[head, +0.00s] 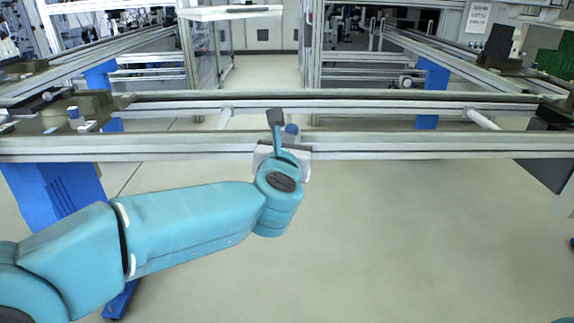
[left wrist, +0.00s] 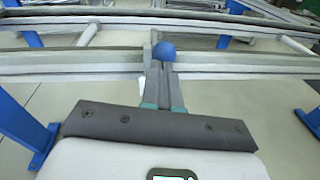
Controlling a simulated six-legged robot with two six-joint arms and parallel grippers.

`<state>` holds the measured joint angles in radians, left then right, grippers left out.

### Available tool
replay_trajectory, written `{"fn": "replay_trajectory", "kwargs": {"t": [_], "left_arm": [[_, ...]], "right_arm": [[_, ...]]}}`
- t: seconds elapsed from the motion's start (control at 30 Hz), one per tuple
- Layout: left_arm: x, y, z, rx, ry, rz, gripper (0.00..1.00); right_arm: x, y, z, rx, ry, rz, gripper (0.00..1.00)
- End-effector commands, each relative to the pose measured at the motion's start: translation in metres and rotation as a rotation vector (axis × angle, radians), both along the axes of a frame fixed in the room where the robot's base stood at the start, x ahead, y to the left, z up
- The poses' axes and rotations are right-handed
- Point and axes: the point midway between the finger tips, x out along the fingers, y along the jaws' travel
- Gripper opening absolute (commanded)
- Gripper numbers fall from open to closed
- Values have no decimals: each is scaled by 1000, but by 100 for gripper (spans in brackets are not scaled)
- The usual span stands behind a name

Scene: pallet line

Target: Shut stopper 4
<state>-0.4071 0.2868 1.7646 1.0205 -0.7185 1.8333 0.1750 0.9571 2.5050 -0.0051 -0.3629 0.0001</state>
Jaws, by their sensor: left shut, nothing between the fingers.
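A stopper with a round blue knob (head: 292,129) sits on the near rail in the middle of the head view. No number is readable on it, so I cannot tell whether it is stopper 4. My left gripper (head: 275,118) is shut and empty at the rail, just left of the knob. In the left wrist view the blue knob (left wrist: 164,52) shows just beyond the tips of my shut fingers (left wrist: 158,68). I cannot tell whether they touch it. The lower part of the stopper is partly hidden by my wrist and fingers. My right gripper is out of view.
The near aluminium rail (head: 430,145) crosses the whole view. Another blue-topped device (head: 74,114) sits at the rail's left end. A blue leg (head: 52,190) stands below the rail at left. The floor (head: 400,240) at front right is clear.

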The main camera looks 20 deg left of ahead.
Motion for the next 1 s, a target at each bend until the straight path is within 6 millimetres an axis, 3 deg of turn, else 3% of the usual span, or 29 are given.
{"fn": "replay_trajectory", "kwargs": {"t": [0.07, 1.0], "left_arm": [[2, 0, 8, -5, 17, 0, 0], [6, 2, 15, -6, 18, 0, 0]], "right_arm": [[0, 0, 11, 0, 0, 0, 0], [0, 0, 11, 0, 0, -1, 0]]}}
